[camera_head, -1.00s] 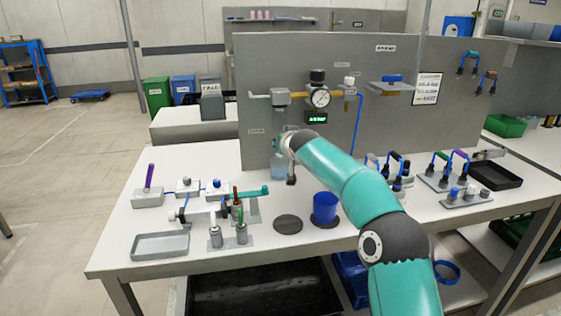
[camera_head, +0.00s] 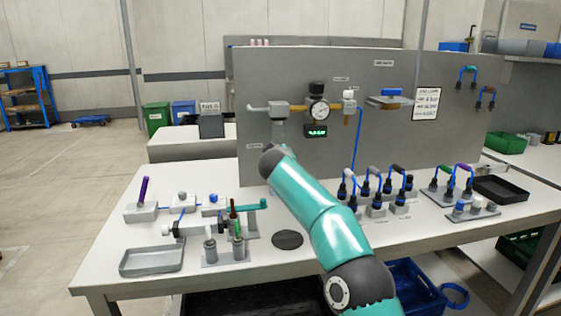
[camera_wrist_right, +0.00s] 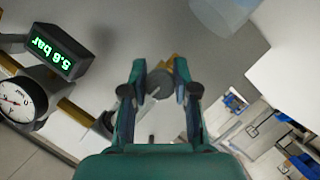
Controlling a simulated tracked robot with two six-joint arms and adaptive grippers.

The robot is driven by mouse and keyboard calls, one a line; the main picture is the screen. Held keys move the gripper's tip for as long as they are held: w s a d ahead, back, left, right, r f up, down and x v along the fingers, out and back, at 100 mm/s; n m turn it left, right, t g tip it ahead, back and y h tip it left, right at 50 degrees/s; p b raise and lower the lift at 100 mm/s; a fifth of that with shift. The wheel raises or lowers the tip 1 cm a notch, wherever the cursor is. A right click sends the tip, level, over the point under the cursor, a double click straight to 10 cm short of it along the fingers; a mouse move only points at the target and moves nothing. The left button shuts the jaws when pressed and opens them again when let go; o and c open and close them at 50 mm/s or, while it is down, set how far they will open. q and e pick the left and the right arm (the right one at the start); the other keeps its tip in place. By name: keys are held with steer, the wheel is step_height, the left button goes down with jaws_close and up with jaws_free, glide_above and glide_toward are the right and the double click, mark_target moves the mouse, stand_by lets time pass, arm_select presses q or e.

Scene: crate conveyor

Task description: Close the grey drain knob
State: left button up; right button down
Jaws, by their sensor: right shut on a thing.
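The grey drain knob (camera_wrist_right: 159,85) shows in the right wrist view as a round grey end between the fingers of my right gripper (camera_wrist_right: 160,79). The fingers touch its two sides and are shut on it. In the head view my right arm reaches up to the grey unit below the panel's pipe, and its wrist hides the knob and the fingers. The clear bowl (camera_wrist_right: 225,14) shows at the top of the wrist view. I cannot tell how far the knob is turned. My left gripper is not in view.
The pressure gauge (camera_head: 319,110) and green display (camera_head: 315,131) sit on the grey panel (camera_head: 420,145) beside my wrist. Several blue hoses and black connectors stand to the right. A grey tray (camera_head: 152,261) and a dark round pad (camera_head: 287,240) lie on the white table.

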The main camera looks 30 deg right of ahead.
steer(key=shift+w+a+n, duration=0.1)
steer(key=shift+a+n, duration=0.1)
steer(key=shift+n, duration=0.1)
steer(key=c, duration=1)
jaws_free()
steer(key=shift+o, duration=0.7)
steer(key=v, duration=1.2)
steer(key=shift+f, duration=0.2)
steer(key=shift+a, duration=0.1)
